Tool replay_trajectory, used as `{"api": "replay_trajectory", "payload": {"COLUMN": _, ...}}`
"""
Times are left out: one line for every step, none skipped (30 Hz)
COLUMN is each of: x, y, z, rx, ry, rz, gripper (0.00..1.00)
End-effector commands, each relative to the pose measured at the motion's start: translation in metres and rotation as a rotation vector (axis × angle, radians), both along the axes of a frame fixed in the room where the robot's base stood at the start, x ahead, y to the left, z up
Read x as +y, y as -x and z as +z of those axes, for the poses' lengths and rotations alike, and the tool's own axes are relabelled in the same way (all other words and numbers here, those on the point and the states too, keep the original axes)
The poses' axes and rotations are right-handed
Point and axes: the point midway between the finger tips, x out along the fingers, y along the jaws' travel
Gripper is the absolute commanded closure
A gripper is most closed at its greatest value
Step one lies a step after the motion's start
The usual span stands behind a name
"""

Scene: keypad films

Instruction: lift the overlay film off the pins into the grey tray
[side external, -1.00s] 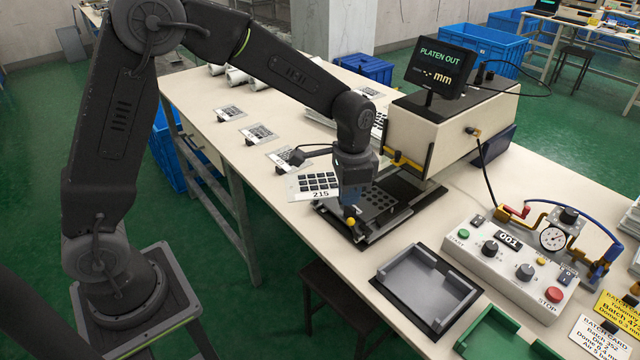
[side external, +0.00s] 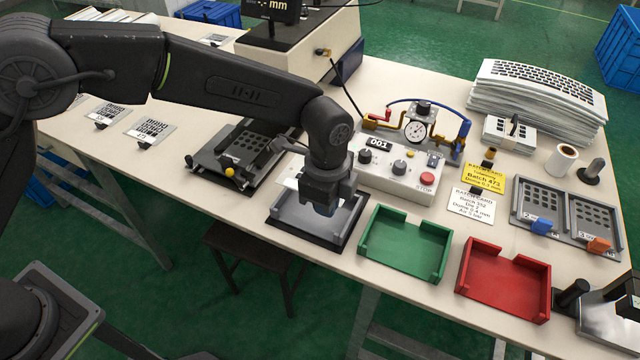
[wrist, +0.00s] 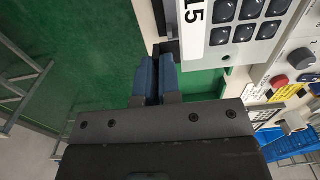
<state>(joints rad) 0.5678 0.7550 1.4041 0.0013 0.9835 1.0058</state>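The overlay film is a pale sheet with dark keys and a label ending in "15", seen large in the wrist view (wrist: 238,30). In the side view only a pale strip of it (side external: 288,182) shows; my gripper hides the rest. My gripper (side external: 325,208) is over the grey tray (side external: 308,236). In the wrist view its blue fingers (wrist: 157,80) are close together at the film's edge, with a dark tab between their tips. The film is over the tray; its exact height is unclear. The pin fixture (side external: 240,155) is left of the tray, its plate bare of film.
A green tray (side external: 405,243) and a red tray (side external: 503,280) stand to the right. The control box (side external: 395,165) with gauge is just behind the grey tray. Batch cards (side external: 470,206) lie behind the coloured trays. The table's front edge is close.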

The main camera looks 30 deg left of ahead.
Motion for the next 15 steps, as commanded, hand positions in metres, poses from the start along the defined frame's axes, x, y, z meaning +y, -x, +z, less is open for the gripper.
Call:
{"api": "replay_trajectory", "payload": {"x": 0.0003, "y": 0.0002, "z": -0.0059, "rx": 0.001, "ry": -0.001, "rz": 0.001, "gripper": 1.0}}
{"api": "replay_trajectory", "payload": {"x": 0.0002, "y": 0.0, "z": -0.0078, "rx": 0.0, "ry": 0.0, "rz": 0.001, "gripper": 1.0}}
{"api": "replay_trajectory", "payload": {"x": 0.0003, "y": -0.0001, "z": -0.0097, "rx": 0.0, "ry": 0.0, "rz": 0.002, "gripper": 1.0}}
{"api": "replay_trajectory", "payload": {"x": 0.0003, "y": -0.0001, "z": -0.0107, "rx": 0.0, "ry": 0.0, "rz": 0.002, "gripper": 1.0}}
{"api": "replay_trajectory", "payload": {"x": 0.0004, "y": -0.0002, "z": -0.0114, "rx": -0.001, "ry": 0.0, "rz": 0.002, "gripper": 1.0}}
{"api": "replay_trajectory", "payload": {"x": 0.0004, "y": -0.0002, "z": -0.0118, "rx": -0.001, "ry": 0.0, "rz": 0.002, "gripper": 1.0}}
{"api": "replay_trajectory", "payload": {"x": 0.0004, "y": -0.0002, "z": -0.0119, "rx": -0.001, "ry": 0.0, "rz": 0.002, "gripper": 1.0}}
{"api": "replay_trajectory", "payload": {"x": 0.0004, "y": -0.0002, "z": -0.0119, "rx": -0.001, "ry": 0.001, "rz": 0.003, "gripper": 1.0}}
{"api": "replay_trajectory", "payload": {"x": 0.0005, "y": -0.0003, "z": -0.0118, "rx": -0.001, "ry": 0.001, "rz": 0.003, "gripper": 1.0}}
{"api": "replay_trajectory", "payload": {"x": 0.0005, "y": -0.0003, "z": -0.0118, "rx": -0.001, "ry": 0.001, "rz": 0.003, "gripper": 1.0}}
{"api": "replay_trajectory", "payload": {"x": 0.0005, "y": -0.0002, "z": -0.0118, "rx": -0.001, "ry": 0.0, "rz": 0.003, "gripper": 1.0}}
{"api": "replay_trajectory", "payload": {"x": 0.0005, "y": -0.0003, "z": -0.0117, "rx": -0.001, "ry": 0.0, "rz": 0.003, "gripper": 1.0}}
{"api": "replay_trajectory", "payload": {"x": 0.0006, "y": -0.0003, "z": -0.0117, "rx": -0.001, "ry": 0.0, "rz": 0.003, "gripper": 1.0}}
{"api": "replay_trajectory", "payload": {"x": 0.0006, "y": -0.0003, "z": -0.0119, "rx": -0.001, "ry": 0.0, "rz": 0.003, "gripper": 1.0}}
{"api": "replay_trajectory", "payload": {"x": 0.0006, "y": -0.0002, "z": -0.0125, "rx": -0.001, "ry": 0.0, "rz": 0.003, "gripper": 1.0}}
